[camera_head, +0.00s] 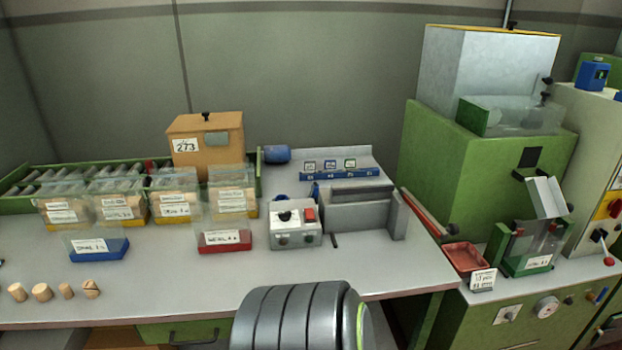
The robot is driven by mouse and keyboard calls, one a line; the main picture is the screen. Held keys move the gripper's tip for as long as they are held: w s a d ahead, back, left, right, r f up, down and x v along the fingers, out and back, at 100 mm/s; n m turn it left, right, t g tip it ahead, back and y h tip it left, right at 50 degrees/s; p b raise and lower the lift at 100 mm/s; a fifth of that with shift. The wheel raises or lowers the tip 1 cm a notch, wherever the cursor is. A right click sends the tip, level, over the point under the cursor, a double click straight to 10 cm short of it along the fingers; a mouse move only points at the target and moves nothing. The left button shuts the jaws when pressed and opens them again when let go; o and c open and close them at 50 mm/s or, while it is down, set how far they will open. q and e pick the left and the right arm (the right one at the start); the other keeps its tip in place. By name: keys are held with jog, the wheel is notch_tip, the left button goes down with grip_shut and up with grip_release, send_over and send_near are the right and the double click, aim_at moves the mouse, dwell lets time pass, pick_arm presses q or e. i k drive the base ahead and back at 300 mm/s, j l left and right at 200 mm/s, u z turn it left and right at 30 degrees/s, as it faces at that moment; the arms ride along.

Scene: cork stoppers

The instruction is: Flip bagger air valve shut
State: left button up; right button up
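The bagging station stands at the right: a clear bag in a green holder (528,262) under a metal chute (546,197). Neither of my grippers is in view. A grey ribbed cylinder at the bottom centre looks like part of my own arm.
The workbench (190,280) holds several corks (42,292) at the left, labelled clear bins (223,240), an orange box (206,146) and a control box (296,229). A red tray (466,257) is at the bench's right end. The bench front is mostly clear.

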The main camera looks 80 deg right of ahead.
aim_at(596, 301)
jog(key=z, duration=3.7)
jog(key=i+l+z, duration=0.45)
jog(key=i+z, duration=0.4)
jog(key=i, duration=0.15)
